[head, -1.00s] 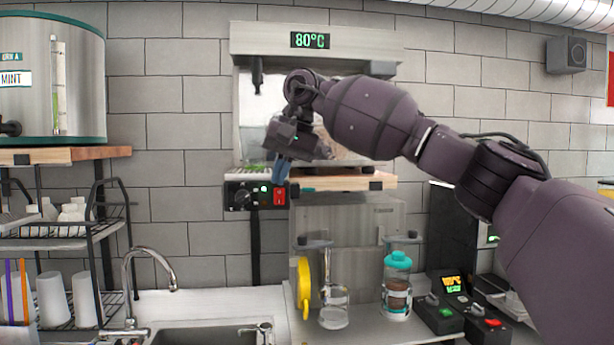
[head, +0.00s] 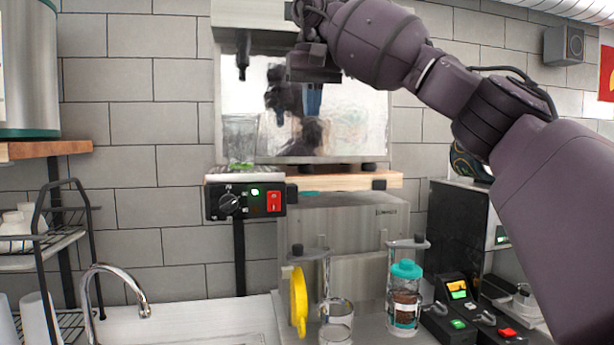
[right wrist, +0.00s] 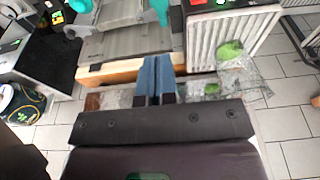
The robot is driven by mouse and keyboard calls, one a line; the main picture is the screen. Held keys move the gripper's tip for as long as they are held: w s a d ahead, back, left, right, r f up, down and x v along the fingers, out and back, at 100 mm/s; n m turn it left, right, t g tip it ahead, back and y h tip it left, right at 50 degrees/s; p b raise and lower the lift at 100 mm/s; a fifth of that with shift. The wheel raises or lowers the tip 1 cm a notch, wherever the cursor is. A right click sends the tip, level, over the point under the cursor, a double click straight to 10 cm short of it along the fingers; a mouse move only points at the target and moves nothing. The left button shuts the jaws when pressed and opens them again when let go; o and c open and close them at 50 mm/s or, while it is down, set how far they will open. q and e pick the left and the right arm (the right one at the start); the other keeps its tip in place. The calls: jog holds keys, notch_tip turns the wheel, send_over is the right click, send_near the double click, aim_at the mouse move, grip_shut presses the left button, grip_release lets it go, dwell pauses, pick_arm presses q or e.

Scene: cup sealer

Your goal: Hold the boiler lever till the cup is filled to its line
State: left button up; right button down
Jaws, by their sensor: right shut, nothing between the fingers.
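The boiler (head: 350,105) is a steel box with a shiny, reflecting front, on a wooden shelf. A black tap or lever (head: 243,62) hangs at its upper left. A clear cup (head: 240,138) stands faintly visible below that, on the drip tray; its line and fill level cannot be made out. Clear plastic with green patches (right wrist: 243,78) shows beside a white grate in the right wrist view. My right gripper (head: 313,112) is shut and empty, its blue fingers pointing down before the boiler's front, right of the lever and apart from it. My left gripper is out of view.
A control box (head: 245,200) with a knob and red switch sits under the tray. Below are a glass jar with a teal lid (head: 404,296), a yellow-handled item (head: 299,298) and a sink tap (head: 110,285). A rack stands at the left.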

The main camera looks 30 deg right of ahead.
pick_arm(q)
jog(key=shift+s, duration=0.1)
pick_arm(e)
jog(key=shift+s, duration=0.15)
send_near(312, 193)
jog(key=w+f, duration=0.2)
jog(key=w+d+f, duration=0.1)
jog(key=w+f, duration=0.1)
jog(key=f, duration=0.1)
jog(key=shift+w+d+f, duration=0.2)
jog(key=shift+w+f, duration=0.05)
jog(key=shift+f, duration=0.05)
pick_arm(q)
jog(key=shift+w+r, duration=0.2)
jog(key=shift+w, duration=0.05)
pick_arm(e)
jog(key=shift+s+a+f, duration=0.1)
jog(key=shift+f, duration=0.5)
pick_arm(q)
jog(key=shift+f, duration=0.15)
